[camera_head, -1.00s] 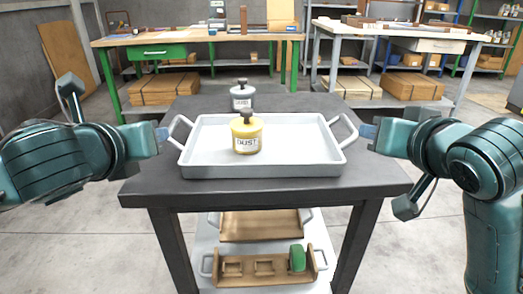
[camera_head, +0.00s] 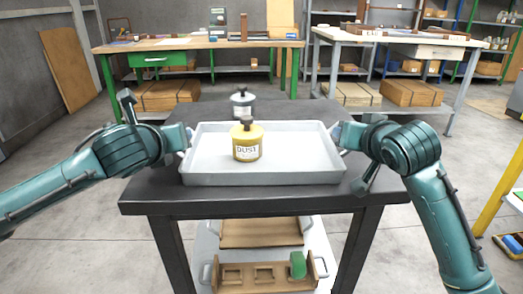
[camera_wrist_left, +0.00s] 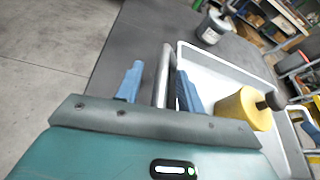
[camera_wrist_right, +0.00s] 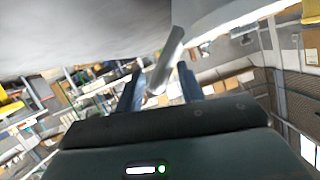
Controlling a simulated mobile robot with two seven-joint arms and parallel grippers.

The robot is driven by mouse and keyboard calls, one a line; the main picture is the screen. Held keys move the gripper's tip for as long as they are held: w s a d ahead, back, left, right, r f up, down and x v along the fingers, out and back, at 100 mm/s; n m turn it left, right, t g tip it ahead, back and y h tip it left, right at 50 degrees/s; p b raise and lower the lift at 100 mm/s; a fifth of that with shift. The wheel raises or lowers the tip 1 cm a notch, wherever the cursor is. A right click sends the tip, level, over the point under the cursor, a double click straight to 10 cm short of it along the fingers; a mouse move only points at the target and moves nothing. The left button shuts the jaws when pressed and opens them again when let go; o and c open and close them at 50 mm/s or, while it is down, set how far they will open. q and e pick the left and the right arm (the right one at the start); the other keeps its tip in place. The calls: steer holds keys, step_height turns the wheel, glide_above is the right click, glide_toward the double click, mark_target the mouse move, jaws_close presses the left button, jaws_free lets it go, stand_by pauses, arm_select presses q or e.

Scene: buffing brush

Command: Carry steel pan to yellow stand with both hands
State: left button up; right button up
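The steel pan (camera_head: 205,170) is a pale shallow tray lying on the dark table, with a yellow "DUST" canister (camera_head: 247,146) standing in it. My left gripper (camera_head: 186,134) is at the pan's left handle; in the left wrist view, the open fingers (camera_wrist_left: 160,86) stand on either side of the handle bar (camera_wrist_left: 163,72), with gaps visible. My right gripper (camera_head: 338,134) is at the right handle; in the right wrist view, its fingers (camera_wrist_right: 160,88) are apart with the handle (camera_wrist_right: 168,62) between them. A yellow frame (camera_head: 497,192), possibly the stand, shows partly at the right edge.
The dark table (camera_head: 150,197) carries a grey-white canister (camera_head: 241,103) behind the pan. Below it, a lower shelf holds wooden trays (camera_head: 262,234) and a green block (camera_head: 298,265). Workbenches (camera_head: 200,43) stand behind. Open concrete floor lies left and right.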

arm_select(q)
steer(key=shift+w+f, duration=0.15)
steer(key=shift+w, duration=0.2)
arm_select(e)
steer(key=shift+w+f, duration=0.15)
steer(key=shift+w, duration=0.2)
arm_select(q)
jaws_close()
arm_select(e)
jaws_close()
